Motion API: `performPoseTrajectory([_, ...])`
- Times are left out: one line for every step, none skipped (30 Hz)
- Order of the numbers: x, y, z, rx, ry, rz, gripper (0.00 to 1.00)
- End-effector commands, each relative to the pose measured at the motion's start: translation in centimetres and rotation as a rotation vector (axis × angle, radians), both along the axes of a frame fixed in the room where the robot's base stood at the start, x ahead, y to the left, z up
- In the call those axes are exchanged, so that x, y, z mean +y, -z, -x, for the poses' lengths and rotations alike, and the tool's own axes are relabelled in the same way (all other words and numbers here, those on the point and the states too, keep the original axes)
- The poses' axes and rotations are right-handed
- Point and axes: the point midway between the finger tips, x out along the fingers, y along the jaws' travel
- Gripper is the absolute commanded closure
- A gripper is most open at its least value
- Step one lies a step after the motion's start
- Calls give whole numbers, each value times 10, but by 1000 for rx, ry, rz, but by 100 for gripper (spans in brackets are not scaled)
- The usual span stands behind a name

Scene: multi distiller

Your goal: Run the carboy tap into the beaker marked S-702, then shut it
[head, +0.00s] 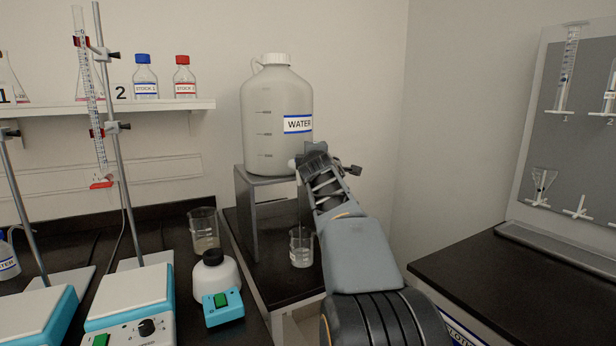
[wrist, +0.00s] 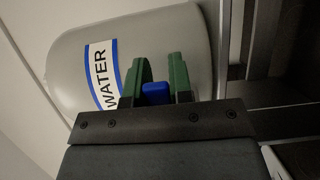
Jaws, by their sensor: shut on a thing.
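The carboy (head: 270,110), a large white jug labelled WATER, stands on a grey stand (head: 245,205). It also fills much of the wrist view (wrist: 185,35). My gripper (head: 316,160) is at the carboy's lower right front. In the wrist view my gripper (wrist: 160,78) has its green fingers on either side of the blue tap handle (wrist: 155,91) and is shut on it. The tap's spout is hidden behind my gripper in the head view. A small glass beaker (head: 301,250) stands on the dark surface below, near my arm; its marking is too small to read.
Stirrer hotplates (head: 130,300) and a burette stand (head: 122,160) are further left. A dark counter (head: 530,275) on the right is mostly clear.

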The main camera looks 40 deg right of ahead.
Motion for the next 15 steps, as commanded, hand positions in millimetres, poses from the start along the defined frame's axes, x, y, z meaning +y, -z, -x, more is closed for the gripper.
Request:
performPoseTrajectory([-1, 6, 1, 0, 19, 8, 100])
performPoseTrajectory([-1, 6, 1, 0, 28, 9, 100])
performPoseTrajectory([-1, 5, 2, -1, 38, 8, 100])
performPoseTrajectory([-1, 5, 2, 0, 46, 7, 100])
performPoseTrajectory([-1, 5, 2, 0, 53, 8, 100])
performPoseTrajectory([-1, 4, 3, 0, 62, 6, 100])
performPoseTrajectory([-1, 4, 3, 0, 67, 7, 100])
performPoseTrajectory([-1, 3, 3, 1, 72, 8, 100])
performPoseTrajectory([-2, 3, 4, 1, 78, 8, 100])
performPoseTrajectory([-2, 2, 4, 1, 81, 8, 100])
performPoseTrajectory([-1, 2, 4, 1, 84, 8, 100])
performPoseTrajectory([-1, 1, 4, 0, 88, 7, 100])
performPoseTrajectory([-2, 1, 4, 0, 90, 7, 100])
performPoseTrajectory([-2, 1, 4, 0, 92, 7, 100])
performPoseTrajectory([-2, 0, 4, 1, 93, 7, 100])
